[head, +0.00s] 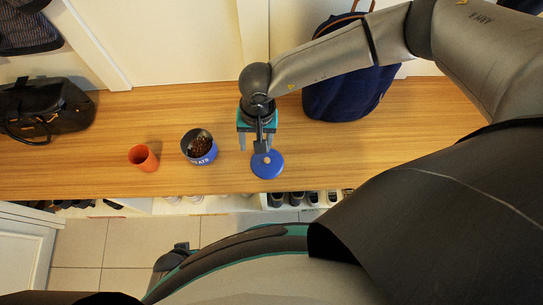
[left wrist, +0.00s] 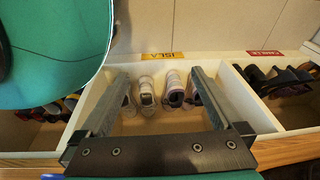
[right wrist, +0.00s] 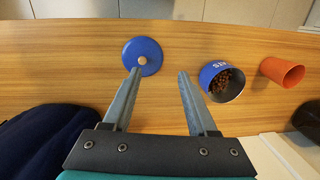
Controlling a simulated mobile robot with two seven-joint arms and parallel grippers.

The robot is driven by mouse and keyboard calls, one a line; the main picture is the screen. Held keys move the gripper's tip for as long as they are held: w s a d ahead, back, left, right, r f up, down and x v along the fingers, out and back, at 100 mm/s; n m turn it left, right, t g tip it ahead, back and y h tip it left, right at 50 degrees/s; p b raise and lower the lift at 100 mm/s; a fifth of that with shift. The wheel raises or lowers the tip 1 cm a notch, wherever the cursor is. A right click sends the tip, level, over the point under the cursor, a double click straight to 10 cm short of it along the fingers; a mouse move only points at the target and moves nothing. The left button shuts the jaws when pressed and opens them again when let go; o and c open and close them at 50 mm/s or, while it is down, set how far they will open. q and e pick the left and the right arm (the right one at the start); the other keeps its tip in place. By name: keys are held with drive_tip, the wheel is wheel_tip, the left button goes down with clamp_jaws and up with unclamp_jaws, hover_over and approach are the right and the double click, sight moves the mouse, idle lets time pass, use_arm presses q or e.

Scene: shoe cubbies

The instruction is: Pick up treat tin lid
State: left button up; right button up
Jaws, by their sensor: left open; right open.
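The treat tin lid (head: 267,165) is a blue disc with a small wooden knob, lying flat on the wooden bench top. It also shows in the right wrist view (right wrist: 143,55). The blue treat tin (head: 198,147) stands open to its left in the head view, with brown treats inside. My right gripper (head: 257,148) is open and empty above the bench at the lid. In the right wrist view its left fingertip (right wrist: 159,72) is near the knob, and the lid is not between the fingers. My left gripper (left wrist: 165,72) is open, facing a cubby with shoes.
A dark blue bag (head: 346,95) is on the bench to the right, and a black bag (head: 45,108) is at the far left. Shoe cubbies (left wrist: 245,95) run below the bench's front edge.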

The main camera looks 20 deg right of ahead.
drive_tip(key=w+d+h, duration=0.1)
drive_tip(key=w+d, duration=0.1)
drive_tip(key=d, duration=0.1)
drive_tip(key=b, duration=0.3)
hover_over(267, 160)
drive_tip(key=shift+n, duration=0.3)
drive_tip(key=shift+f, duration=3.9)
drive_tip(key=shift+f+b, duration=0.7)
drive_tip(key=shift+f, duration=0.4)
drive_tip(key=shift+f+b, duration=0.45)
drive_tip(key=shift+f, duration=0.3)
wheel_tip(267, 160, down, 2)
drive_tip(key=shift+f+b, duration=0.15)
drive_tip(key=shift+b, duration=0.55)
use_arm(q)
drive_tip(key=w+d+r, duration=0.2)
drive_tip(key=w+r, duration=0.1)
drive_tip(key=r, duration=0.3)
drive_tip(key=w+d+r+t, duration=0.1)
drive_tip(key=w+d+r, duration=0.1)
drive_tip(key=w+r, duration=0.2)
drive_tip(key=shift+w+d+r+h+b, duration=0.25)
drive_tip(key=shift+r+h+b, duration=0.1)
drive_tip(key=shift+r, duration=0.9)
use_arm(e)
drive_tip(key=shift+f, duration=0.7)
drive_tip(key=shift+c, duration=0.2)
clamp_jaws()
